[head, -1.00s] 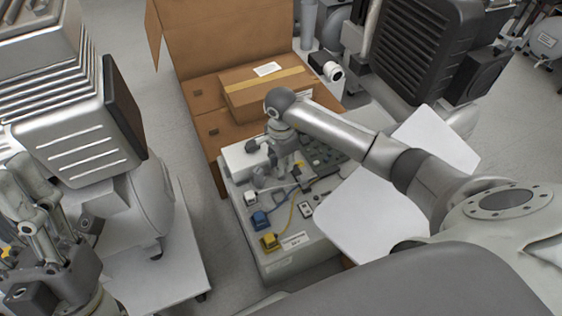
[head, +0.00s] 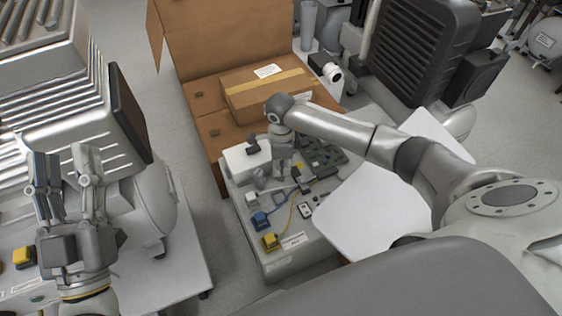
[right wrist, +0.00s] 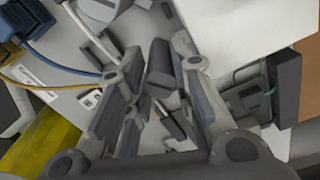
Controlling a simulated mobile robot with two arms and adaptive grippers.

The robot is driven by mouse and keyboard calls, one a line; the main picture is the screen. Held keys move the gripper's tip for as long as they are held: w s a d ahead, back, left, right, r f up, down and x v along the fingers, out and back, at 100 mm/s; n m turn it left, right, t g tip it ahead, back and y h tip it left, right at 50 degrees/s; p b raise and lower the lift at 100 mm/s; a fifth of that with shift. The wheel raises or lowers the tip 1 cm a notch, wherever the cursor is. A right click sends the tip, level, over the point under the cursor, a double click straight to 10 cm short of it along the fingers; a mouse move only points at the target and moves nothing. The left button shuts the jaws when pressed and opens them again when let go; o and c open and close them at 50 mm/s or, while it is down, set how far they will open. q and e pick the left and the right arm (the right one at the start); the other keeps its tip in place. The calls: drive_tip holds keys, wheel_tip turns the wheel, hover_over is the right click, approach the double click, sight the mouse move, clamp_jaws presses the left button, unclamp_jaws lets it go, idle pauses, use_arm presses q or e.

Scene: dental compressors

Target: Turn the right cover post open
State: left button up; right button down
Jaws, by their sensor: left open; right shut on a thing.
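My right gripper (head: 268,172) reaches down over the control panel (head: 283,262) on the middle unit. In the right wrist view its fingers (right wrist: 158,95) are closed in on a dark grey, rounded post (right wrist: 160,62), which seems to be the right cover post. The fingers hide part of it, and I cannot tell how far it is turned. Another dark grey knob-like part (head: 252,142) shows at the white box in the head view. My left gripper (head: 66,160) is open and empty, fingers pointing up, in front of the ribbed left unit.
A blue connector (head: 260,220) and a yellow one (head: 270,241) with cables sit at the panel's front. A cardboard box (head: 265,95) stands behind. A white board (head: 370,215) lies right, under my right arm. The ribbed unit (head: 60,110) crowds the left.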

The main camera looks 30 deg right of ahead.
use_arm(q)
drive_tip(key=shift+w+f+g, duration=0.3)
drive_tip(key=shift+f+g, duration=0.1)
drive_tip(key=shift+f, duration=0.15)
drive_tip(key=shift+w+f+g, duration=0.25)
drive_tip(key=shift+f+g, duration=0.15)
drive_tip(key=shift+f, duration=0.1)
use_arm(e)
drive_tip(key=shift+m, duration=0.6)
drive_tip(key=c, duration=1.5)
unclamp_jaws()
